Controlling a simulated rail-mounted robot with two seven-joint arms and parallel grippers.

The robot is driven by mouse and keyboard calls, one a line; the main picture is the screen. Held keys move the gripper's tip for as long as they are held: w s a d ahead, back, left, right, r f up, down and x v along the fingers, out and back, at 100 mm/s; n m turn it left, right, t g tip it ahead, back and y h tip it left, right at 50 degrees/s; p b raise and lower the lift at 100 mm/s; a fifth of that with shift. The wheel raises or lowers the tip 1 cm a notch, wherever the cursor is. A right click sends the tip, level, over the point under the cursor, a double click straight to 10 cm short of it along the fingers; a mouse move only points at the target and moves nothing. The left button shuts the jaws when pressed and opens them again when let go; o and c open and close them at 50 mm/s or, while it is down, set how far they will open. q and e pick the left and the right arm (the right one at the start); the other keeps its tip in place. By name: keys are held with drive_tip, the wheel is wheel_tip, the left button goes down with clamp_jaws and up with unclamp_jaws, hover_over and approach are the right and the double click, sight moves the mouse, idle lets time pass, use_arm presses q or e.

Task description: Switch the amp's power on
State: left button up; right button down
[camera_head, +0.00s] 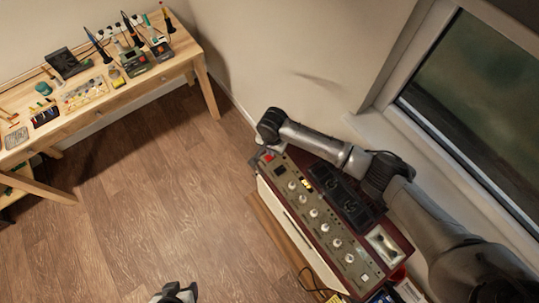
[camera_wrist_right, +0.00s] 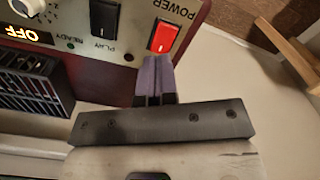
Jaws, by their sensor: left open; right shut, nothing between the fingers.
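The amp (camera_head: 335,222) is a dark red box with a control panel of several knobs, standing near the window wall. Its red power switch (camera_wrist_right: 163,37) sits under the label POWER in the right wrist view, beside a black PLAY switch (camera_wrist_right: 104,17). A lit display (camera_wrist_right: 22,34) reads OFF. My right gripper (camera_wrist_right: 154,62) is shut and empty, its purple-grey fingertips right at the edge of the red switch; I cannot tell whether they touch. In the head view the right arm reaches over the amp to its far corner. My left gripper (camera_head: 178,290) is open, low over the floor at the bottom edge.
A wooden workbench (camera_head: 100,97) with several tools stands at the far left. A window (camera_head: 470,90) is on the right wall. Boxes (camera_head: 405,292) and a cable (camera_head: 308,278) lie by the amp's near end. The wooden floor in the middle is clear.

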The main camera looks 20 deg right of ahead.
drive_tip(key=shift+f, duration=0.1)
idle(0.7)
drive_tip(key=shift+f, duration=0.55)
drive_tip(key=shift+f+b, duration=0.5)
drive_tip(key=shift+f, duration=0.15)
idle(0.5)
drive_tip(key=shift+r, duration=0.1)
drive_tip(key=shift+r+p, duration=0.95)
drive_tip(key=shift+p, duration=0.3)
wheel_tip(320, 180, up, 5)
drive_tip(key=p, duration=0.6)
